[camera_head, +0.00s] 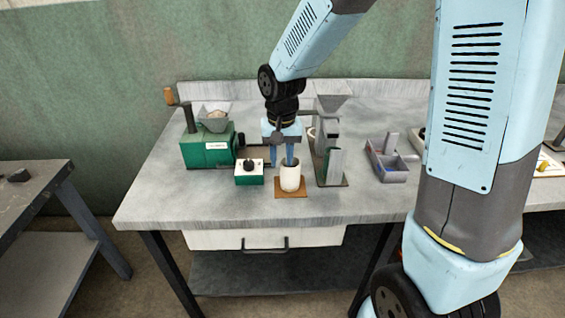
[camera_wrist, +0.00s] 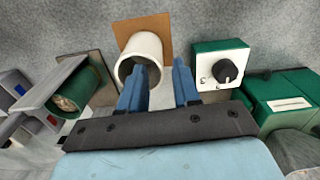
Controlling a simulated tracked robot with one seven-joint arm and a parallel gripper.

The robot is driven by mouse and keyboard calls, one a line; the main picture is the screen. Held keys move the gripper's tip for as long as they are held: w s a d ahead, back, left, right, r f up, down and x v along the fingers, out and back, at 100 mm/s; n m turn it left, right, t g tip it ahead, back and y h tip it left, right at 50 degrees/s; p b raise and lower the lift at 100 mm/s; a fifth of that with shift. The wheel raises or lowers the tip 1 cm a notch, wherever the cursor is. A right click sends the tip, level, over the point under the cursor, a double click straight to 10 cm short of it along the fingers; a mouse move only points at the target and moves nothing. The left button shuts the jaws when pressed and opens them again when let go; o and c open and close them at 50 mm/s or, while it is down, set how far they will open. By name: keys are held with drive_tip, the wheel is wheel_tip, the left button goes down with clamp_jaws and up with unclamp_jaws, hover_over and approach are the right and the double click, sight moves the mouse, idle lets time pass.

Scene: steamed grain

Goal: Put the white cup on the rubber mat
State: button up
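The white cup (camera_head: 290,177) stands upright on the brown square mat (camera_head: 281,193) near the table's front edge. In the wrist view I look into the mouth of the cup (camera_wrist: 141,68), with the mat (camera_wrist: 152,24) behind it. My gripper (camera_head: 278,160) points down at the cup's rim. In the wrist view my gripper (camera_wrist: 160,76) has its two blue fingers apart. One finger overlaps the cup's mouth and the other is just outside its right side. I cannot tell whether either finger touches the cup. The fingers show nothing clamped between them.
A green and white box with a black knob (camera_head: 249,173) stands close to the left of the cup. A green grinder (camera_head: 207,149) is farther left. A grey upright stand (camera_head: 331,165) is close on the right, and a grey divided tray (camera_head: 391,162) lies beyond. The front-left table top is clear.

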wheel_tip(320, 180, up, 10)
idle(0.4)
drive_tip(key=s+d+r+t, duration=0.2)
drive_tip(key=s+d+r, duration=0.3)
drive_tip(key=s+d, duration=0.3)
drive_tip(key=s+d+r+t, duration=0.3)
drive_tip(key=s+d+r, duration=0.2)
drive_tip(key=s+d, duration=0.4)
drive_tip(key=shift+d+r+t, duration=0.15)
drive_tip(key=shift+d+t, duration=0.15)
drive_tip(key=shift+d, duration=0.65)
drive_tip(key=shift+s, duration=0.1)
